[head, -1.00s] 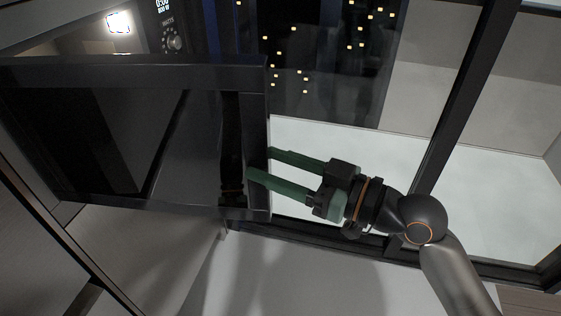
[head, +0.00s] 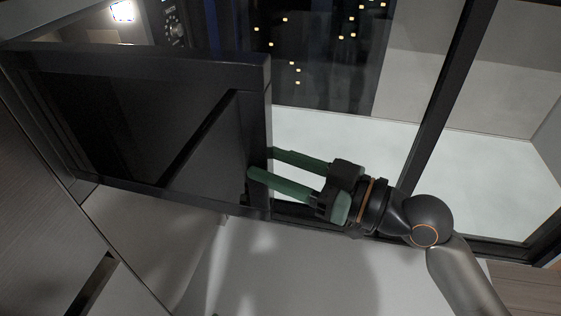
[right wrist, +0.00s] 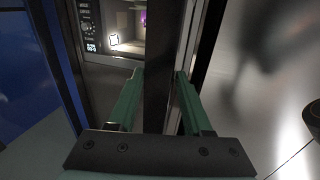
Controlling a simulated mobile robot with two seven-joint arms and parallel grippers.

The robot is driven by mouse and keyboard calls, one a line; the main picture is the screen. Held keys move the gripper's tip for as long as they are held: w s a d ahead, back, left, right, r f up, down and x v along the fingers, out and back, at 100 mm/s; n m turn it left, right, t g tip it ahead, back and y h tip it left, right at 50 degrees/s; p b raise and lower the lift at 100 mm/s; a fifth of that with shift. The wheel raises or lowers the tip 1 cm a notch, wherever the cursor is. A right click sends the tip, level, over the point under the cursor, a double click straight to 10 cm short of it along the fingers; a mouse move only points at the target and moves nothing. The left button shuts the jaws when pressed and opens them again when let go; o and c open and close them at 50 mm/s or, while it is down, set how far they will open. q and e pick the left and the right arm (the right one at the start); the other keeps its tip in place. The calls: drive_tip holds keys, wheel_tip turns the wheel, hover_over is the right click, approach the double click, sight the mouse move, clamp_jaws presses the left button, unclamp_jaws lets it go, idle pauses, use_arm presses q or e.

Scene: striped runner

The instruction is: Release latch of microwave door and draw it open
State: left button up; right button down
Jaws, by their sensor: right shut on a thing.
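The microwave door (head: 215,63), dark with a black frame, stands swung open across the left of the head view. The lit microwave interior (head: 122,11) shows behind it, with the control panel and dial (head: 172,28) beside. My right gripper (head: 261,162) comes in from the right, its green fingers on either side of the door's free edge. In the right wrist view, the door edge (right wrist: 159,60) runs between the two fingers (right wrist: 160,78), and the microwave's control panel (right wrist: 88,25) is behind. The gripper is shut on the door. My left gripper is not in view.
A dark-framed window (head: 440,110) with city lights fills the back right. A pale surface (head: 300,270) lies below the door and arm. Wood-grained cabinet fronts (head: 40,220) stand at lower left. Open room shows right of my gripper.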

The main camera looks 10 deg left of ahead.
drive_tip(key=shift+s+a, duration=0.15)
drive_tip(key=c, duration=0.7)
unclamp_jaws()
drive_tip(key=shift+c, duration=0.2)
drive_tip(key=o, duration=0.3)
drive_tip(key=shift+a, duration=0.2)
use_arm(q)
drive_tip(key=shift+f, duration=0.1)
use_arm(e)
drive_tip(key=shift+o, duration=0.8)
drive_tip(key=shift+d, duration=0.15)
drive_tip(key=shift+d, duration=0.1)
use_arm(q)
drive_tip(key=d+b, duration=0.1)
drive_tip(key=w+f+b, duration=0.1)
drive_tip(key=b, duration=0.1)
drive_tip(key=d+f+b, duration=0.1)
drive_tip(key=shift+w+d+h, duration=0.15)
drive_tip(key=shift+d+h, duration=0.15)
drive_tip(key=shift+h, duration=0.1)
use_arm(e)
drive_tip(key=v, duration=1.2)
